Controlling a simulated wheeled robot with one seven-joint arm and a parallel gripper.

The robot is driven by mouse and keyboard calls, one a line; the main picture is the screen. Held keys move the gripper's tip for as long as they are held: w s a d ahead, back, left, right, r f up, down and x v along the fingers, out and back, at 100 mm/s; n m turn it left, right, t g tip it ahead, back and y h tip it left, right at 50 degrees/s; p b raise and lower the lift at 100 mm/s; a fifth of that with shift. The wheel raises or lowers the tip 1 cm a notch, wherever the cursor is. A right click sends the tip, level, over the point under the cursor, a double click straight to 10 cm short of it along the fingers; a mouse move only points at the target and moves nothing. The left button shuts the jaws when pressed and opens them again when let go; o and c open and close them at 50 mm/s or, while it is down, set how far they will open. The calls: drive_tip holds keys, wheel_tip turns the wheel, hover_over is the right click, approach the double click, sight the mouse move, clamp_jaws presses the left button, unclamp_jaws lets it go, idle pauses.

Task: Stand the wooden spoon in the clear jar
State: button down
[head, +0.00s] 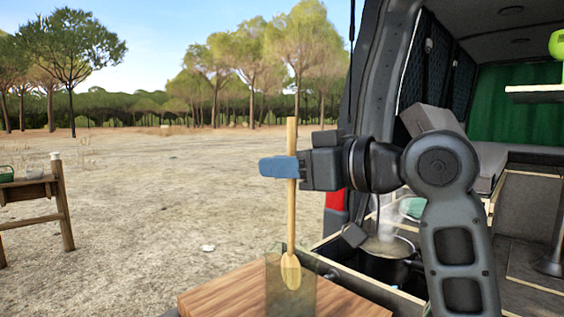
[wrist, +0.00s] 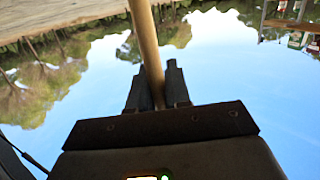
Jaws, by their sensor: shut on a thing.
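The wooden spoon (head: 291,218) is upright in the head view, handle up and bowl down. My gripper (head: 278,167) is shut on its handle, above the middle. The handle also shows between the fingers in the wrist view (wrist: 146,45). The clear jar (head: 275,300) stands on the wooden board below my gripper. The spoon's bowl overlaps the upper part of the jar, below its rim, and looks to be inside it. The bowl's tip appears above the jar's bottom, which the frame edge cuts off. The jar is not seen in the wrist view.
The wooden board (head: 218,294) has bare room left and right of the jar. A steaming pot (head: 387,262) sits to the right, behind my arm, in the van's rear. A small wooden table (head: 30,190) with a green item stands at far left.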

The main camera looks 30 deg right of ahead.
drive_tip(key=shift+f, duration=0.15)
drive_tip(key=c, duration=1)
unclamp_jaws()
drive_tip(key=v, duration=0.7)
drive_tip(key=shift+s+d+b, duration=0.15)
drive_tip(key=shift+s+b, duration=0.15)
drive_tip(key=shift+s, duration=0.05)
